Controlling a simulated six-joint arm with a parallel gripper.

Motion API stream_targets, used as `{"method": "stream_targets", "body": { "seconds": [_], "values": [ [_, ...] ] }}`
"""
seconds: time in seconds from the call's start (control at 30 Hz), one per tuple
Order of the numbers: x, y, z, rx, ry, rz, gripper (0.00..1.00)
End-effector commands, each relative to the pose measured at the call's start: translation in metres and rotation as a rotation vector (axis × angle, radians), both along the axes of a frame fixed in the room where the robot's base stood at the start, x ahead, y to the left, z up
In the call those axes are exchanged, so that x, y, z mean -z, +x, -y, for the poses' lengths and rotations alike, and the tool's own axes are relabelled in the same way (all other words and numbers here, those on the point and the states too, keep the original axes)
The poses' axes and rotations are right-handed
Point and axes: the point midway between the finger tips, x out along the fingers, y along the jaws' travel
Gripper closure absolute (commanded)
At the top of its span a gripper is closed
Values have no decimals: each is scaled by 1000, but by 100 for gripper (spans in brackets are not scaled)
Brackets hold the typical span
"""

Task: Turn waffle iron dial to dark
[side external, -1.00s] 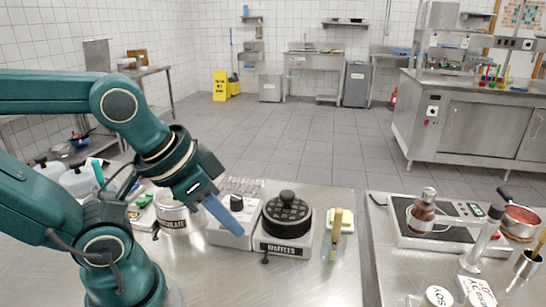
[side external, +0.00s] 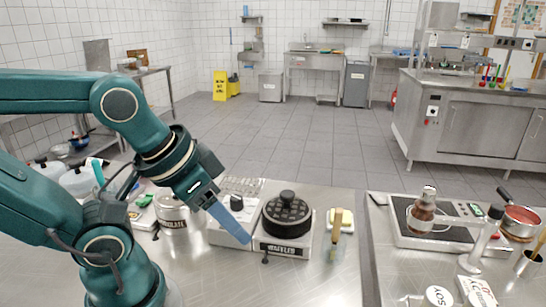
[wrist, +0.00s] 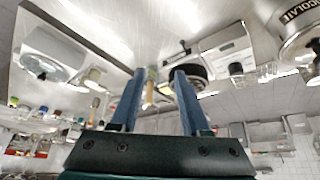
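The waffle iron (side external: 286,218) has a round black lid with a knob and a pale base labelled WAFFLES. A small black piece (side external: 265,260) stands out at its front left; it may be the dial, but its setting is too small to read. A white box (side external: 222,236) with an upright black knob (side external: 237,202) stands just left of the iron. My gripper (side external: 247,240) points down in front of this box, left of the iron, touching nothing that I can make out. In the wrist view my gripper (wrist: 158,72) has its two blue fingers apart with a clear gap.
A pot labelled chocolate (side external: 173,212) stands left of the box. A yellow-handled tool (side external: 337,225) is right of the iron. A separate right-hand counter holds a brown bottle (side external: 424,207) and a red pan (side external: 522,218). The steel counter in front of the iron is clear.

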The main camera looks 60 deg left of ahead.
Motion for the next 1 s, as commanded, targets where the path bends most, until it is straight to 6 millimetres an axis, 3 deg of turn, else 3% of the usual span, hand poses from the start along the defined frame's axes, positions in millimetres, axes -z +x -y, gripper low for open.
{"method": "stream_targets", "body": {
  "seconds": [0.17, 0.47, 0.63, 0.8, 1.0],
  "values": [
    [-7, 2, 0, -239, -129, 4, 30],
    [-32, 41, -24, -1061, -465, -44, 30],
    [-32, 72, -59, -1622, -619, -68, 30],
    [-16, 97, -107, -2144, -710, -72, 30],
    [17, 106, -160, -2524, -711, -89, 30]
  ]
}}
